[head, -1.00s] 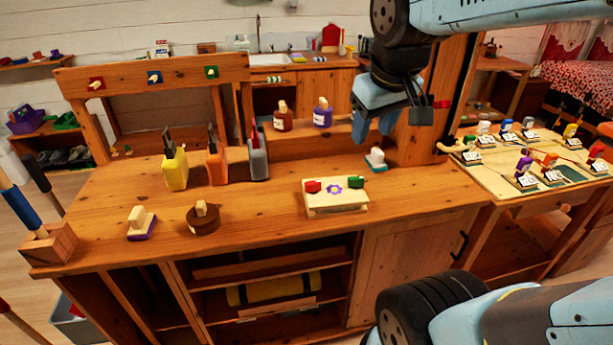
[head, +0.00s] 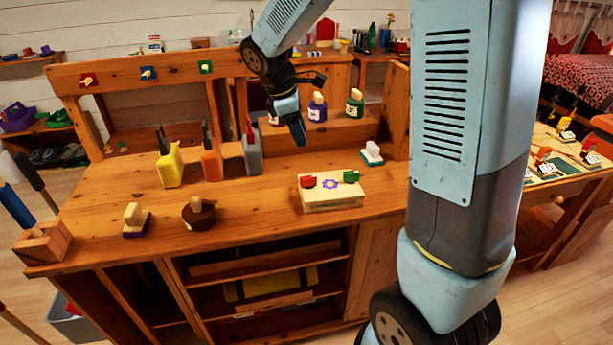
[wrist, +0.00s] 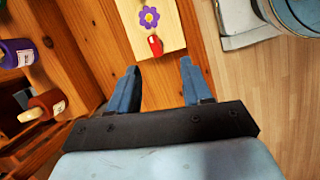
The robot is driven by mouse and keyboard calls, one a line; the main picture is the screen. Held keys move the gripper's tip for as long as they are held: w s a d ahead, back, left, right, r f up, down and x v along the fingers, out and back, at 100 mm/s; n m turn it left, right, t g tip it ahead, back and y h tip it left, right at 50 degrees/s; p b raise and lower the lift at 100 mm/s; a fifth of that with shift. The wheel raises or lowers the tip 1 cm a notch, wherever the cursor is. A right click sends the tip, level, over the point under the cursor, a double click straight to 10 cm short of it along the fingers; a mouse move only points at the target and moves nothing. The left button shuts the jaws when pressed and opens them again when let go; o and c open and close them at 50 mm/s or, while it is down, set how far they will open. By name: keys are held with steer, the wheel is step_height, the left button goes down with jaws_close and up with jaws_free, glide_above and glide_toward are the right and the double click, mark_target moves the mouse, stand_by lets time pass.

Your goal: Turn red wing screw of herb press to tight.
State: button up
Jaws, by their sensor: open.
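The herb press (head: 341,192) is a pale wooden block on the workbench, with a purple flower on its top. Its red wing screw (head: 308,182) sits at the left end of the top and a green wing screw (head: 351,176) at the right end. My gripper (head: 294,125) is above the bench, behind and left of the press, apart from it. In the wrist view my gripper (wrist: 158,85) is open and empty, with the red wing screw (wrist: 155,45) just beyond and between its fingertips. The green screw is out of the wrist view.
Purple (head: 317,110) and green (head: 355,106) bottles stand on the rear shelf.

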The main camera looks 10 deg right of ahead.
mark_target(307, 177)
steer(key=w+d+f+n, duration=0.1)
steer(key=f, duration=0.4)
steer(key=w+f+n, duration=0.1)
steer(key=f, duration=0.5)
steer(key=w+d+f, duration=0.1)
steer(key=f, duration=0.5)
steer(key=shift+w+d+n+h, duration=0.2)
steer(key=shift+d+n+h, duration=0.1)
steer(key=shift+d+n, duration=0.1)
steer(key=shift+g, duration=0.3)
jaws_close()
